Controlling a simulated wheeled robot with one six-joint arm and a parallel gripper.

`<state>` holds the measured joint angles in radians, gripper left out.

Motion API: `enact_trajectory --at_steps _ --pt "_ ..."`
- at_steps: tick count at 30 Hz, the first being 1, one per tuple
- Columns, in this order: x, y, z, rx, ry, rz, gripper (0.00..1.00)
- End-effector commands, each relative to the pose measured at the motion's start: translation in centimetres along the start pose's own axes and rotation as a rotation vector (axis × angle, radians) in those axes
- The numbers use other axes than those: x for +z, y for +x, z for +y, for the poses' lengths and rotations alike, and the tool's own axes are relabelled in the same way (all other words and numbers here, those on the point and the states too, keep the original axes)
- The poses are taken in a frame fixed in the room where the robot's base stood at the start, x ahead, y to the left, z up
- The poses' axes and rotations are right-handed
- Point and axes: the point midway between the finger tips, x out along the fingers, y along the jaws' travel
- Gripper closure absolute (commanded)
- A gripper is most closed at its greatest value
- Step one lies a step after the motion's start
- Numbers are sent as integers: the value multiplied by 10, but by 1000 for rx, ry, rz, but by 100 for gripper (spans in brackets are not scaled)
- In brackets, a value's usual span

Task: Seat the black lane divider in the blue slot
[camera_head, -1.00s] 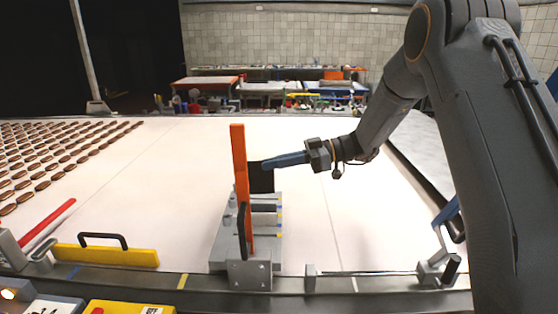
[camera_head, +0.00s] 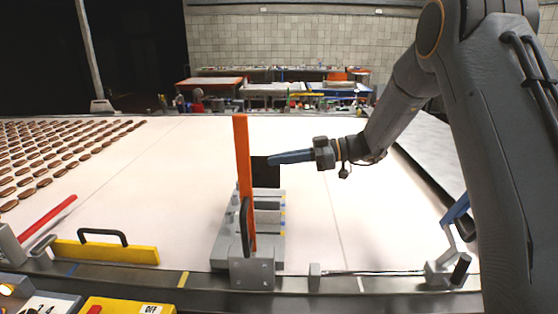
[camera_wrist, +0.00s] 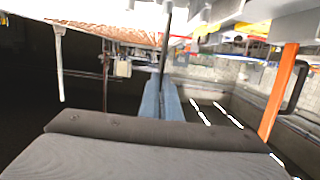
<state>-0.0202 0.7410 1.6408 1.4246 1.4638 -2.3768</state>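My gripper (camera_head: 272,161) has long blue fingers and is shut on the black lane divider (camera_head: 265,174), a flat dark panel. The divider hangs upright above the far end of the grey slotted base (camera_head: 275,246), just right of the orange upright panel (camera_head: 242,150). Small blue and yellow marks show along the base's right edge; the blue slot (camera_head: 283,206) is too small to make out clearly. In the wrist view, the blue fingers (camera_wrist: 160,84) are together, with the divider as a thin dark edge (camera_wrist: 166,45) beyond them. Whether the divider touches the base cannot be told.
The orange panel, with a black handle (camera_head: 245,226), stands close to the divider's left. A yellow bar (camera_head: 105,252) with a handle and a red bar (camera_head: 48,221) lie left. Rows of brown biscuits (camera_head: 55,160) cover the far left. The pale belt (camera_head: 385,225) right of the base is clear.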

Motion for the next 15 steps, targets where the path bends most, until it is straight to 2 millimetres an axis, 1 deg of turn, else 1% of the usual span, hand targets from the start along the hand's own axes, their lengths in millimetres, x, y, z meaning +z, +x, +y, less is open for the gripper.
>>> enact_trajectory --at_steps 1,6,12,15 --pt "7 1 1 0 0 0 100" --pt "23 4 1 0 0 0 100" --pt "38 7 1 0 -1 1 100" --pt "43 8 0 0 0 1 100"
